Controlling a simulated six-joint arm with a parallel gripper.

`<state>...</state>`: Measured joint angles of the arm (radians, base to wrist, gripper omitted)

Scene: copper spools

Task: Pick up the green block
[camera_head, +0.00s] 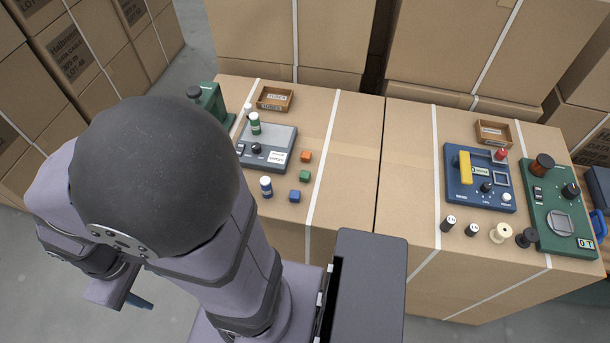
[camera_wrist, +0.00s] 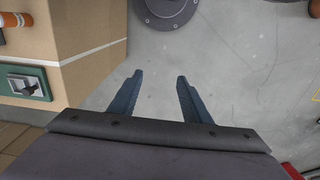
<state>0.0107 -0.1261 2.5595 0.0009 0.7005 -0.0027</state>
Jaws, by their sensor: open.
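The small green block (camera_head: 305,176) sits on the left cardboard box top in the head view. It stands between an orange block (camera_head: 306,157) behind it and a blue block (camera_head: 294,195) in front of it, with gaps between them. My gripper is at the lower left of the head view, mostly hidden behind my own arm. In the wrist view my gripper (camera_wrist: 158,82) shows two blue fingers spread apart over grey floor, with nothing between them. The green block does not show in the wrist view.
A blue-and-white spool (camera_head: 266,187) stands left of the blue block. The right box carries a blue device (camera_head: 480,178), a green device (camera_head: 560,215) and several spools. Cardboard top is clear right of the blocks.

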